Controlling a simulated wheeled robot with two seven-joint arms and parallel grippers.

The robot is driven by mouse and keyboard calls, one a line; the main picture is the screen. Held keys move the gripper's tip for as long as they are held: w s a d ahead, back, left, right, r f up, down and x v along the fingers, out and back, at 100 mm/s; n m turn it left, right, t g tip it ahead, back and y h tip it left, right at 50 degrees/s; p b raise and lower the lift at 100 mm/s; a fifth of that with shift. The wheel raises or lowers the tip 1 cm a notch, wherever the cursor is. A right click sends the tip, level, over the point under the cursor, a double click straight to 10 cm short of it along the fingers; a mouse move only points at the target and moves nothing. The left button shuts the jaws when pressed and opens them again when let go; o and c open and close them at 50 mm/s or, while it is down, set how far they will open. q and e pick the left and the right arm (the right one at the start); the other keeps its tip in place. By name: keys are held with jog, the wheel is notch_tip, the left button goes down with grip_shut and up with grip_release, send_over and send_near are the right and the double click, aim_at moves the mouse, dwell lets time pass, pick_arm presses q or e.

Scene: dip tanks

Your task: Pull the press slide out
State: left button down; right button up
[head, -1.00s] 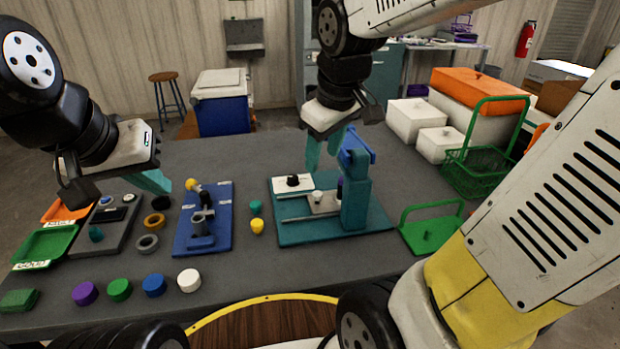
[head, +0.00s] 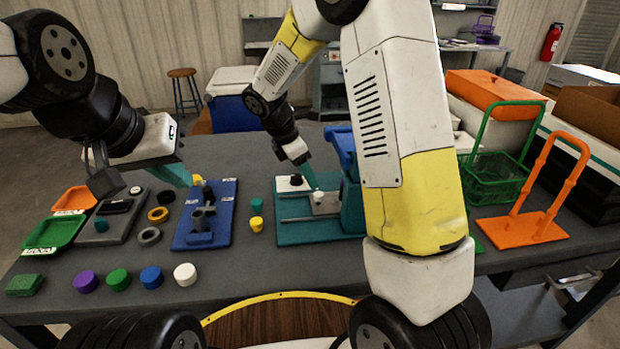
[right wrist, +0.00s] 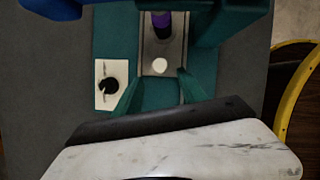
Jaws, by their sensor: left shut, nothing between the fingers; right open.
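A purple cylinder (right wrist: 161,20) is above the slide's far part. My right gripper (right wrist: 158,77) is open, its teal fingers on either side of the knob in the wrist view; whether they touch it I cannot tell. My left gripper (head: 188,180) is shut and empty near the blue board.
A white box with a black knob (head: 294,182) stands on the press base beside the slide. The blue board (head: 190,235) with grey fittings lies to the left. Several coloured caps line the table front. An orange handled stand (head: 520,230) and a green basket (head: 500,183) are right.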

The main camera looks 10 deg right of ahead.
aim_at(318, 194)
jog(key=x, duration=0.7)
jog(key=shift+r, duration=0.1)
grip_shut()
dwell(1.2)
